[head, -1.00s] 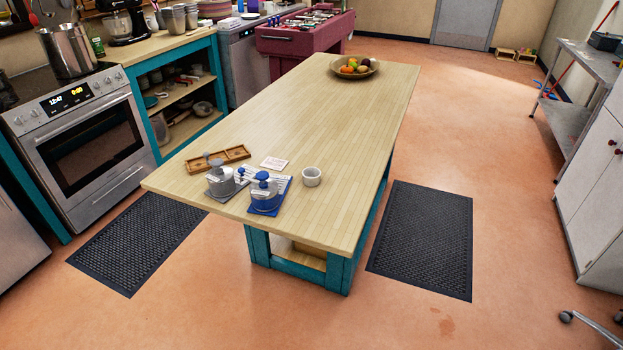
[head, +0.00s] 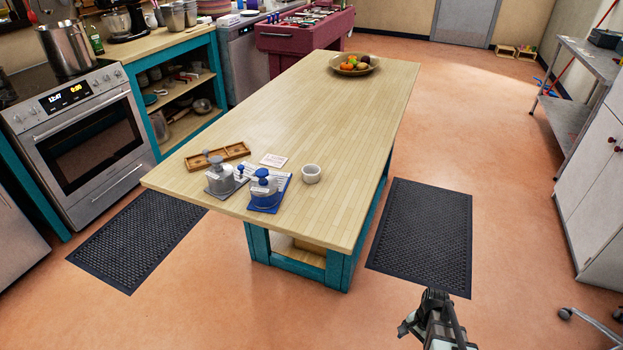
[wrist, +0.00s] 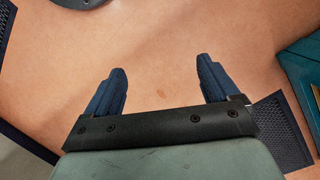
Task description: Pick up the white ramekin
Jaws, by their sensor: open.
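My gripper shows at the bottom of the head view, over the floor to the right of the island and well apart from the ramekin. In the wrist view my gripper (wrist: 162,92) is open, its two dark blue fingers spread with only bare floor seen between them. The ramekin is not in the wrist view.
A fruit bowl (head: 354,65) stands at the far end. The middle of the island is clear. Black mats (head: 420,225) lie beside it.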

